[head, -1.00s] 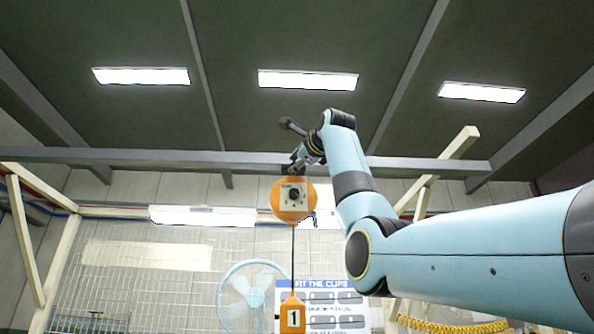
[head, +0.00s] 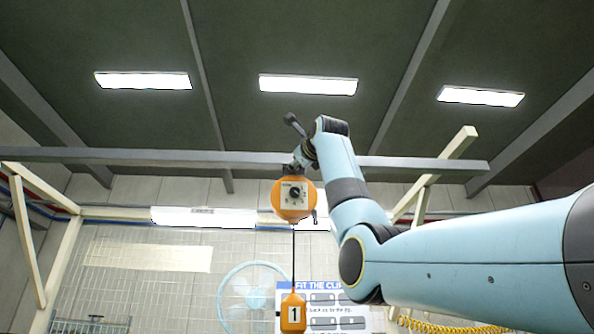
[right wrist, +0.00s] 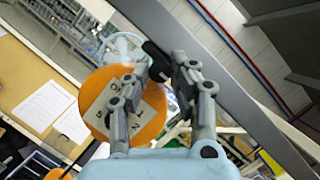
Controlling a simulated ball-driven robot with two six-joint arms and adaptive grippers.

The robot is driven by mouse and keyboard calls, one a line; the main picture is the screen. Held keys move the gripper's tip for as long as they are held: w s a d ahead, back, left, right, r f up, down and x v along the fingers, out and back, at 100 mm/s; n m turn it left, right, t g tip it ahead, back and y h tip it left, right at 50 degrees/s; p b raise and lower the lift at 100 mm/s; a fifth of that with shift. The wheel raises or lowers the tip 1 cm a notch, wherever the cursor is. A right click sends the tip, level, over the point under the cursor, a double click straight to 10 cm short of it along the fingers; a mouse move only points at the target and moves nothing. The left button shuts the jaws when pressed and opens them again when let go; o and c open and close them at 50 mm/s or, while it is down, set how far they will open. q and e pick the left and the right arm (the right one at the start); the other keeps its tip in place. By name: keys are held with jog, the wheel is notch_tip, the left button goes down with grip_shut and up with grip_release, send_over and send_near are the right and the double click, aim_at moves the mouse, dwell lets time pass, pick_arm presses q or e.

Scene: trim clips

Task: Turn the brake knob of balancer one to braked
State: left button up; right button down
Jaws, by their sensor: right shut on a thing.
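Balancer one is an orange round body (head: 293,213) hanging below the beam in the head view. Its pale front plate bears a black brake knob (head: 294,194), which shows unobstructed there. The orange disc also shows in the right wrist view (right wrist: 153,120), its plate partly covered by my left-hand finger. My right gripper (right wrist: 158,80) is close to the disc's edge, shut on a small dark piece (right wrist: 159,69) between the fingertips; I cannot tell what it belongs to. In the head view the fingers are hard to make out above the balancer. My left gripper is not in view.
An orange block marked 1 (head: 293,313) hangs on a cable under the balancer. A grey beam (head: 420,165) runs across behind my arm. A fan (head: 250,292) and a clip poster (head: 335,310) are in the background. The space left of the balancer is open.

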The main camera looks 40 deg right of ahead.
jog(key=shift+w+f, duration=0.1)
jog(key=shift+f, duration=0.05)
jog(key=c, duration=1.1)
grip_release()
jog(key=v, duration=1.2)
